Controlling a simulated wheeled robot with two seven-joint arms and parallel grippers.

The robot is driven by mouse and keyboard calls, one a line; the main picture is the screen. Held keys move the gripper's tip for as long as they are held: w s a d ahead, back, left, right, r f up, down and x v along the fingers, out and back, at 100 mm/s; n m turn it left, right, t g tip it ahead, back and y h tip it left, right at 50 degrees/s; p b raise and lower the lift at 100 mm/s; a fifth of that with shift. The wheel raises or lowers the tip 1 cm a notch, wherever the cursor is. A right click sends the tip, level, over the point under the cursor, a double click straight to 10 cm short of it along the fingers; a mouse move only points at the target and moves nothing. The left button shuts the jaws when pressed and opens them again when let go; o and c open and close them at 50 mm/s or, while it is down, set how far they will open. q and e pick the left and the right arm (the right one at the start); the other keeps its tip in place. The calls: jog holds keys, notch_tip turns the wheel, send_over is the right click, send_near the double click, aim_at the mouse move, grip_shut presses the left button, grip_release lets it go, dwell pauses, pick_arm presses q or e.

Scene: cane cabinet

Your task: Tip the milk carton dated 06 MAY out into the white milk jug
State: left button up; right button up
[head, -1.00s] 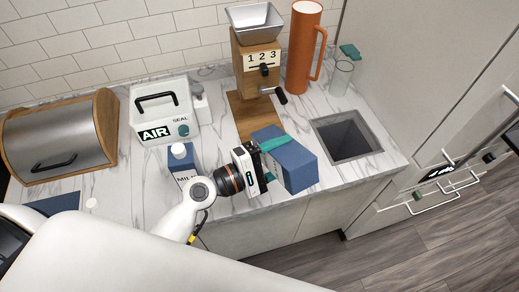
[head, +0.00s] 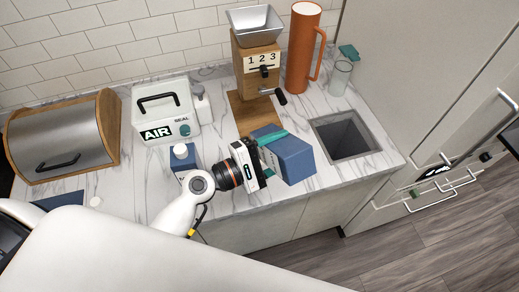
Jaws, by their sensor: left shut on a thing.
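My left gripper (head: 270,141) is shut on a blue carton (head: 291,161). The carton is tilted over on its side, above the front of the counter and left of the square sink opening. No date can be read on it. A second blue carton (head: 190,160) with a white cap stands upright on the counter, left of the gripper, and my left wrist hides its lower part. I cannot make out a white milk jug with certainty. My right gripper is not in view.
A white AIR box (head: 180,103) and a bread bin (head: 60,140) stand at the left. A wooden grinder (head: 258,60) and a tall orange jug (head: 303,50) stand behind. The sink opening (head: 345,135) and a clear glass (head: 340,78) are to the right.

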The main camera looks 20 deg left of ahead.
pick_arm(q)
jog(key=shift+w+a+r, duration=0.1)
jog(key=shift+r, duration=0.15)
jog(key=f+m+b, duration=0.1)
jog(key=b, duration=0.1)
jog(key=s+d+f+m+b, duration=0.1)
jog(key=b, duration=0.1)
jog(key=f+m+b, duration=0.1)
jog(key=f+m, duration=0.1)
jog(key=shift+s+d+b, duration=0.2)
jog(key=shift+d+b, duration=0.1)
jog(key=shift+b, duration=0.1)
notch_tip(320, 180, down, 11)
jog(key=m+b, duration=1.4)
jog(key=m, duration=0.6)
jog(key=shift+w+a+r+b, duration=0.2)
jog(key=shift+w+a+b, duration=0.15)
jog(key=shift+a+b, duration=0.05)
